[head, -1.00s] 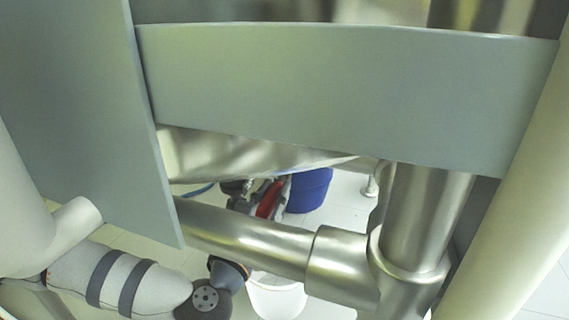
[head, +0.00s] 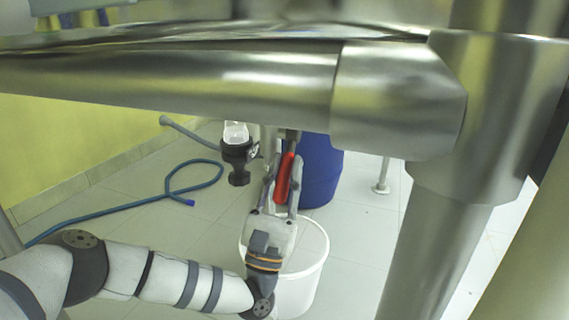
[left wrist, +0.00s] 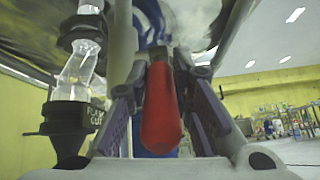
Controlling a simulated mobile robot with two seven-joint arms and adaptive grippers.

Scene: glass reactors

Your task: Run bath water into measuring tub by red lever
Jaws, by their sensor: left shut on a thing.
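The red lever (head: 285,178) hangs under the steel pipework in the head view, and it fills the middle of the left wrist view (left wrist: 160,110). My left gripper (head: 282,185) reaches up from below with its fingers on both sides of the lever, shut on it. The white measuring tub (head: 302,285) stands on the floor below, partly hidden behind my left gripper and wrist. Its inside is mostly hidden, and I cannot make out water in it. My right gripper is not in view.
A thick steel pipe (head: 190,82) crosses above my left arm. A black fitting with a clear glass piece (head: 237,155) hangs left of the lever. A blue barrel (head: 322,170) stands behind. A blue hose (head: 125,207) lies on the tiled floor at left.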

